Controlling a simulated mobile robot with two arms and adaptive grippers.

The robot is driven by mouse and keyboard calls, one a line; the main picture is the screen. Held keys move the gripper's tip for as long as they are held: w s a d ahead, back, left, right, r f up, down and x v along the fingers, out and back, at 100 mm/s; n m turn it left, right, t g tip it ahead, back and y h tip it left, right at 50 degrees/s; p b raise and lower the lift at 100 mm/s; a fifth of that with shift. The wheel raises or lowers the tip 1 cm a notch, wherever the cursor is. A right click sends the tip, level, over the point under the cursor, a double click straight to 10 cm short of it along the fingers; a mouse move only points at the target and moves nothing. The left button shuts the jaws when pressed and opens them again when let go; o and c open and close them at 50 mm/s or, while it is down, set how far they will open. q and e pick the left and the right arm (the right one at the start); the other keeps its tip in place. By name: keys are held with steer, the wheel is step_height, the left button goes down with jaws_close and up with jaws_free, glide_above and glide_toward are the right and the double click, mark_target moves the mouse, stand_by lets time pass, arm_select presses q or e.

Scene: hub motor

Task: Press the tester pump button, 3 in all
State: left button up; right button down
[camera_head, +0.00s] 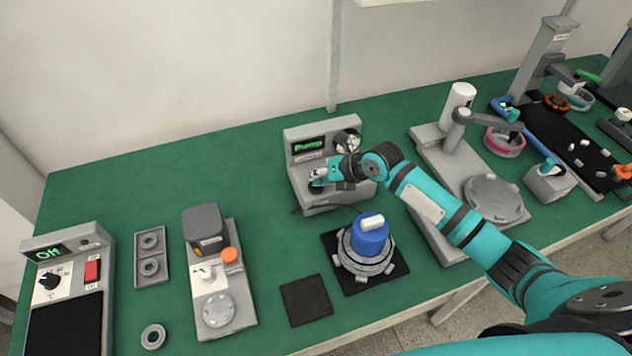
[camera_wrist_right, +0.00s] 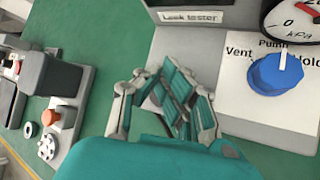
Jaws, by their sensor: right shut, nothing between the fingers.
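The leak tester (camera_head: 296,178) is a grey box on the green bench, with a lit display (camera_head: 307,145) that reads "Pump". My right gripper (camera_head: 318,182) is shut and empty, low at the front of the tester. In the right wrist view my right gripper (camera_wrist_right: 178,85) lies over the left part of the tester's panel (camera_wrist_right: 235,105). The blue knob (camera_wrist_right: 278,74) points up at "Pump", between "Vent" and "Hold". I cannot make out the pump button; the fingers may hide it. Whether the fingertips touch the panel is unclear. My left gripper is not in view.
A hub motor with a blue top (camera_head: 367,240) stands on a black mat, just in front of the tester. A grey press-like fixture (camera_head: 455,160) is right of it, under my right arm. A device with an orange knob (camera_head: 229,255) stands left.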

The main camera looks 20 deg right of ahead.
steer(key=shift+r+p, duration=0.9)
steer(key=shift+r, duration=0.45)
step_height(320, 180, up, 5)
steer(key=p, duration=0.3)
stand_by(1.8)
